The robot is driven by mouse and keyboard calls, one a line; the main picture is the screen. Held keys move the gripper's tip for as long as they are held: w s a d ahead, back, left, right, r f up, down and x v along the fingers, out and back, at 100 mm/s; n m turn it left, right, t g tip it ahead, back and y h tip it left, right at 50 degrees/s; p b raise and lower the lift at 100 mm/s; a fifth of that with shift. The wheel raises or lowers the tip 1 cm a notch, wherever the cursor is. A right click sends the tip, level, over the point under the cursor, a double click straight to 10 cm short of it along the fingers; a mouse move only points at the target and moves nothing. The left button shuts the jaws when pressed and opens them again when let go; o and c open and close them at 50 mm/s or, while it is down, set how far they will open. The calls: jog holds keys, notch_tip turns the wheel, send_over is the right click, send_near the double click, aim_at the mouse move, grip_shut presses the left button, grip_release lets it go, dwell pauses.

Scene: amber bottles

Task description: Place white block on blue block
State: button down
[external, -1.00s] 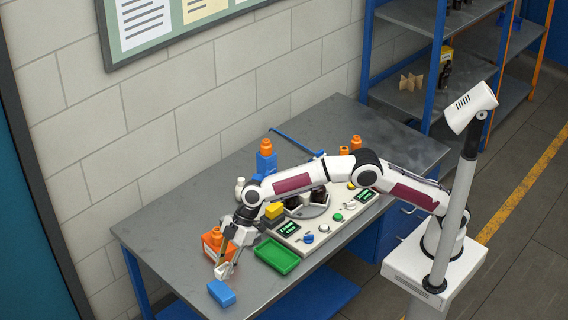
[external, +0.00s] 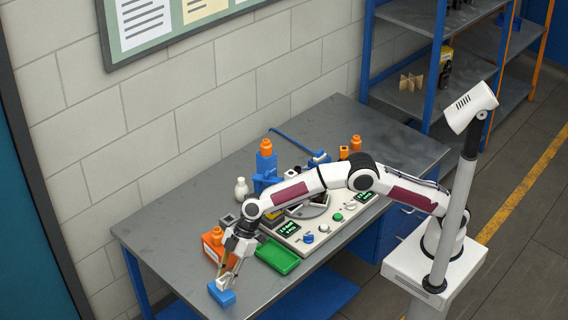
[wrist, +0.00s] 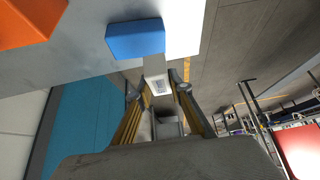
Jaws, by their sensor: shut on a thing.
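The blue block (external: 221,295) lies on the grey table near its front left edge. It also shows in the wrist view (wrist: 136,39), beyond my fingertips. My gripper (external: 226,278) is shut on the white block (wrist: 157,85) and points down at the blue block. In the external view the white block (external: 222,284) appears at or just above the top of the blue block. I cannot tell whether the two blocks touch. In the wrist view the white block sits between my fingertips, its far end close to the blue block's edge.
An orange container (external: 212,245) stands behind my gripper, close by. A green tray (external: 278,257) lies to the right, in front of a control panel (external: 318,232) with knobs. A small white bottle (external: 241,189) and a blue fixture (external: 266,170) stand farther back. The table's front edge is near the blue block.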

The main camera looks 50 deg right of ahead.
aim_at(227, 294)
jog(key=shift+f, duration=2.35)
jog(key=shift+f, duration=0.15)
jog(key=c, duration=1.8)
grip_release()
jog(key=shift+v, duration=6.15)
jog(key=shift+a, duration=0.1)
